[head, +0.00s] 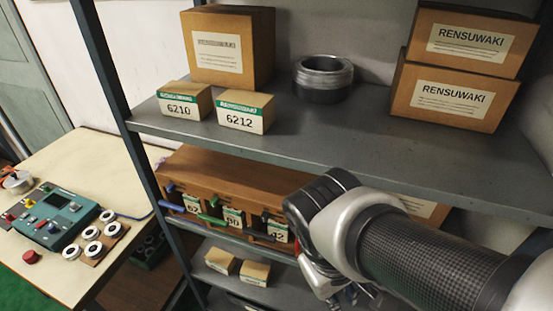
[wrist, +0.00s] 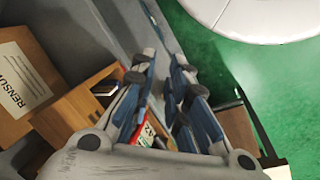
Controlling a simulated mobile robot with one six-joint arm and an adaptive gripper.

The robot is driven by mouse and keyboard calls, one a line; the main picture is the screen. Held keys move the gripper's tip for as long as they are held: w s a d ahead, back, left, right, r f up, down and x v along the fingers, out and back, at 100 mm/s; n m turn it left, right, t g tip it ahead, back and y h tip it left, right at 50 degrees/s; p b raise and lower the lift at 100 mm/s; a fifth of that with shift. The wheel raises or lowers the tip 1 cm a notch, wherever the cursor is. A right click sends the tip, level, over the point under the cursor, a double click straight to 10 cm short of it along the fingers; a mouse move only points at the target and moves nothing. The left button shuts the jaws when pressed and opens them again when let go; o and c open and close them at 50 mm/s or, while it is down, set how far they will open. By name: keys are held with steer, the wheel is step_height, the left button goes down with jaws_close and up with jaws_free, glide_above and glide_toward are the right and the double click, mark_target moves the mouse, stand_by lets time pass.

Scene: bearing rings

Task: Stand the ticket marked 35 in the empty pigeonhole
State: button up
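A wooden pigeonhole rack (head: 215,177) sits on the lower shelf in the head view. White-and-green tickets show along its front, seeming to read 62 (head: 193,204), 80 (head: 232,217) and 42 (head: 277,231). My arm hides the rack's right end, and I cannot make out an empty pigeonhole there. My gripper (wrist: 165,62) shows in the wrist view with its blue fingers apart. A red-and-white ticket (wrist: 146,134) shows low between the fingers, partly hidden; its number is unclear, and it seems to lie beyond them. I cannot identify a ticket marked 35.
The upper shelf (head: 330,138) above the rack carries cartons, small boxes 6210 (head: 186,102) and 6212 (head: 246,110), and a bearing ring (head: 323,78). A shelf post (head: 113,70) stands left of the rack. A table (head: 52,277) with a teal device (head: 67,216) and several rings is at left.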

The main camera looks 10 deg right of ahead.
steer(key=w+a+r+m+t+y, duration=0.1)
steer(key=a+r+m+t+y, duration=0.1)
steer(key=r, duration=0.4)
steer(key=a+t, duration=0.1)
steer(key=t, duration=0.1)
steer(key=shift+w+t+y, duration=0.2)
steer(key=shift+t+y, duration=0.1)
stand_by(0.5)
